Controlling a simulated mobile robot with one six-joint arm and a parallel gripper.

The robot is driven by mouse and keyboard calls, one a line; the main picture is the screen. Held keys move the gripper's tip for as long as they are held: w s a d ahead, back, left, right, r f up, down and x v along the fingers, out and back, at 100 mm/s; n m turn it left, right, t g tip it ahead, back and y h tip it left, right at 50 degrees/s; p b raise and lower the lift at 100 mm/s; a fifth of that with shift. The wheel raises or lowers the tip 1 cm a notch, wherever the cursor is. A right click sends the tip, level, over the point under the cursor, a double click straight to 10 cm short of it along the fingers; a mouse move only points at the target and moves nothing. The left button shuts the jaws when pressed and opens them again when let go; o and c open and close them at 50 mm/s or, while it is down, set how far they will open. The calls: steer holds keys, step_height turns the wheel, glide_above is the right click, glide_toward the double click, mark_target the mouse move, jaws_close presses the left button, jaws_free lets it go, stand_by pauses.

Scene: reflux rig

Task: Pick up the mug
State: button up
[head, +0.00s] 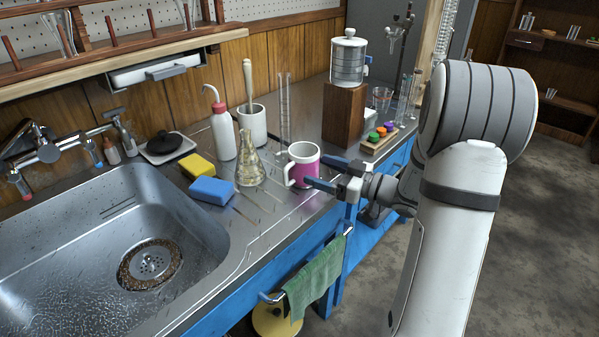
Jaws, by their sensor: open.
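The mug (298,158) is white inside and at the rim, with a magenta body. It stands upright near the front edge of the steel counter, its white handle to the left. My gripper (314,169) reaches in from the right with its blue fingers open. The near finger crosses in front of the mug's lower right side. The far finger is at its right, its tip partly hidden behind the mug. The mug appears to be between the fingertips. I cannot tell whether either finger touches it.
A conical flask (249,170) stands close left of the mug, with a blue sponge (212,191) and yellow sponge (197,166) further left. A glass cylinder (284,115), a mortar (252,126) and a wash bottle (223,135) stand behind. The sink (190,220) is at left.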

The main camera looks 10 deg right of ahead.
mark_target(299, 169)
steer(key=b+x, duration=0.1)
steer(key=x, duration=0.4)
steer(key=shift+w+a+b, duration=0.1)
steer(key=shift+w+b, duration=0.05)
steer(key=shift+b, duration=0.2)
steer(key=shift+c, duration=0.2)
steer(key=c, duration=0.9)
